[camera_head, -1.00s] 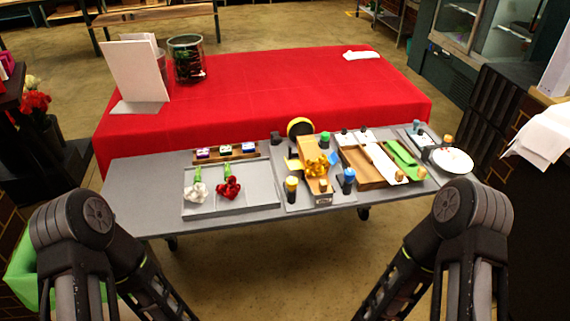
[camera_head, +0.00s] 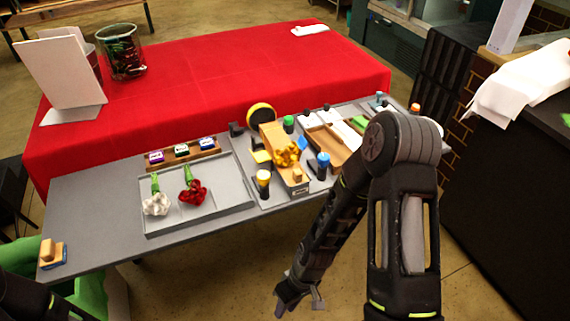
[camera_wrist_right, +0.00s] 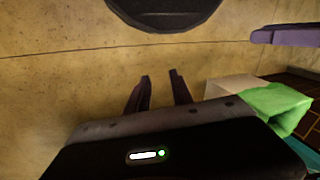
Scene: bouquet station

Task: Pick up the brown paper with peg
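A wooden tray (camera_head: 319,144) on the right half of the grey table holds flat sheets in slots: a brown one on the left, a white sheet (camera_head: 343,133) and a green sheet (camera_head: 360,121), partly hidden by my right arm. I cannot clearly tell brown paper from bare wood, nor see which peg belongs to it. My right gripper (camera_head: 302,303) hangs low over the floor in front of the table, well away from the tray. In the right wrist view the gripper (camera_wrist_right: 160,78) has its fingers apart with nothing between them. My left gripper is out of view.
A grey tray (camera_head: 219,201) holds a white and a red flower. A brown block with a yellow bow (camera_head: 287,152), bottles and a tape roll (camera_head: 261,116) stand mid-table. A red-covered table (camera_head: 210,80) is behind. A dark counter (camera_head: 520,200) stands at right.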

